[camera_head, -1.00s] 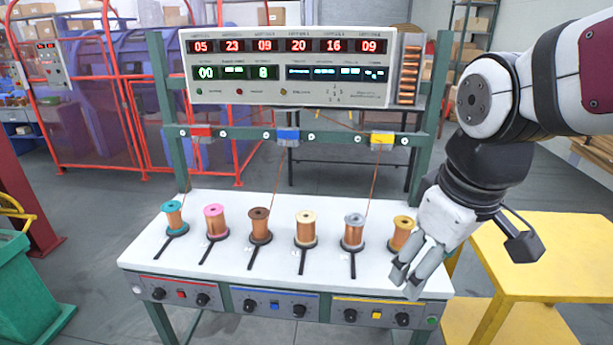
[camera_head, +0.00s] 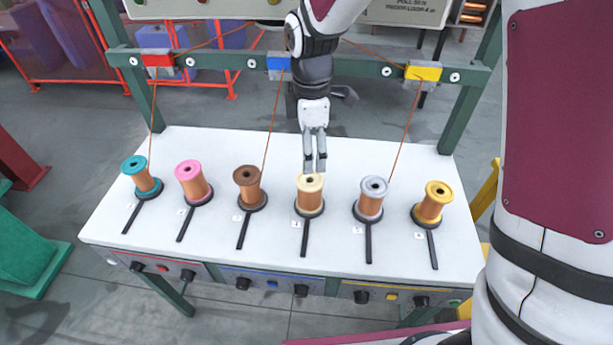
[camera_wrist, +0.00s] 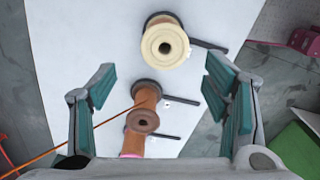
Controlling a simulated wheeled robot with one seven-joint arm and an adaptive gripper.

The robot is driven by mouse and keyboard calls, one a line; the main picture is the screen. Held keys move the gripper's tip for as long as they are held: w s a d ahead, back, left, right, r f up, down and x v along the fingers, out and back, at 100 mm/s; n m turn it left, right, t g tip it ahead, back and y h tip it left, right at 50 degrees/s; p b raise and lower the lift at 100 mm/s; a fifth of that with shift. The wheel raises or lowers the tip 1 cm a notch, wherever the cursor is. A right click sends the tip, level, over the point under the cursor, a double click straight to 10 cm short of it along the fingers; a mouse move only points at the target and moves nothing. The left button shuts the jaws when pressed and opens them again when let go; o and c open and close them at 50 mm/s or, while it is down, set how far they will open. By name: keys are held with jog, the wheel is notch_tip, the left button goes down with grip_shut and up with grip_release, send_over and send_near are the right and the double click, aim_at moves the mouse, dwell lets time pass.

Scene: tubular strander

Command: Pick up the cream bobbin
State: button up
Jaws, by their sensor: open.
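The cream bobbin (camera_head: 310,197), wound with copper wire, stands upright on a dark round holder on the white table (camera_head: 270,150), between the brown and grey bobbins. In the wrist view the cream bobbin (camera_wrist: 166,42) shows from above, near the top, ahead of the space between the fingers. My gripper (camera_head: 315,168) points down just behind and above it in the head view. It is open and empty, with its teal-padded fingers (camera_wrist: 160,78) wide apart. I cannot tell whether a fingertip touches the bobbin.
Brown (camera_head: 248,188), pink (camera_head: 194,184) and teal (camera_head: 141,176) bobbins stand to the left; grey (camera_head: 372,198) and yellow (camera_head: 433,202) ones to the right. Wires run up to a green crossbar (camera_head: 210,63) behind. The brown bobbin (camera_wrist: 143,119) also shows between the fingers.

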aim_at(310, 189)
jog(key=f, duration=1.2)
jog(key=shift+s+f+p, duration=0.1)
jog(key=shift+s+p, duration=0.25)
jog(key=shift+s, duration=0.05)
jog(key=shift+f, duration=0.5)
jog(key=shift+w, duration=0.1)
grip_shut()
